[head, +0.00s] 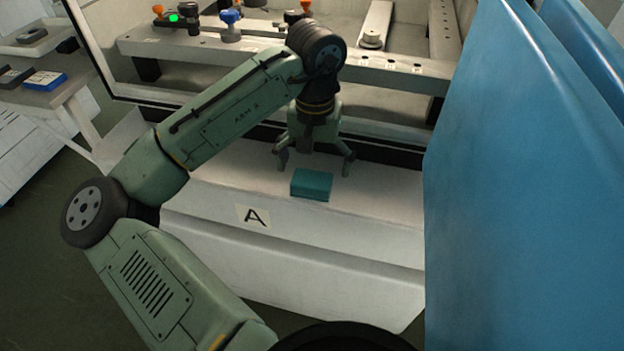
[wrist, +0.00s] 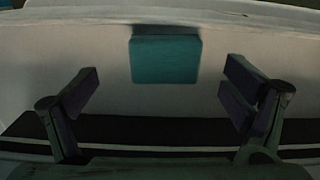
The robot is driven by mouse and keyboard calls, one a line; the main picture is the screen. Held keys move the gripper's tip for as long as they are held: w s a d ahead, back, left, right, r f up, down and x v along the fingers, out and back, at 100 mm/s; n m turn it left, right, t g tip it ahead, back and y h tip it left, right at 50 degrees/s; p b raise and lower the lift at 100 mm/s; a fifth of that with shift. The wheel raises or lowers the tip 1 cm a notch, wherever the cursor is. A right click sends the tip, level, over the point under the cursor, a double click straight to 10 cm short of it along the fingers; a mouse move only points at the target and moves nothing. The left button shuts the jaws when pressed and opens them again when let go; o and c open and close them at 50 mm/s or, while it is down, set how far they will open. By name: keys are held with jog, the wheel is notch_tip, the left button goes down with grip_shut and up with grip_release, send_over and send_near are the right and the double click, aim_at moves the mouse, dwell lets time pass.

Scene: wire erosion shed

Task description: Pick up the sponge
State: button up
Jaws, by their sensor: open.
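The sponge is a teal block (head: 311,184) lying flat on the white ledge of the machine, above and right of the label A. My gripper (head: 314,168) is open and empty, above the ledge and just behind the sponge in the head view. In the wrist view the sponge (wrist: 166,58) shows near the top centre, beyond the fingertips and roughly midway between them sideways. The open fingers (wrist: 163,88) stand wide apart on either side and do not touch it.
A large blue panel (head: 530,180) stands close on the right. Behind the gripper is the machine's dark-edged opening with a metal frame (head: 400,65) and clamps. A side table (head: 40,95) with small boxes is at the left. The ledge (head: 375,215) around the sponge is clear.

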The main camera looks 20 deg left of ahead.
aim_at(312, 179)
jog(key=shift+w+a+f+p, duration=0.1)
jog(key=shift+f+p, duration=0.1)
jog(key=shift+f, duration=0.75)
jog(key=shift+w+a+f+p, duration=0.1)
jog(key=shift+w+f+p, duration=0.1)
jog(key=shift+f, duration=0.8)
jog(key=shift+w+a+f+p, duration=0.1)
jog(key=shift+f+p, duration=0.1)
jog(key=shift+f, duration=0.75)
jog(key=c, duration=1)
jog(key=shift+r, duration=0.15)
jog(key=shift+r, duration=0.55)
notch_tip(312, 179, up, 2)
jog(key=shift+s+r+b, duration=0.1)
jog(key=shift+s+b, duration=0.05)
jog(key=shift+b, duration=0.45)
jog(key=s+a+b, duration=0.1)
jog(key=s+a, duration=0.1)
jog(key=s, duration=0.2)
jog(key=s+a+r+b, duration=0.1)
jog(key=s+a, duration=0.2)
jog(key=s, duration=0.2)
jog(key=s+a+b, duration=0.1)
jog(key=s+a, duration=0.1)
jog(key=s, duration=0.3)
jog(key=shift+a+r, duration=0.15)
jog(key=shift+r, duration=0.1)
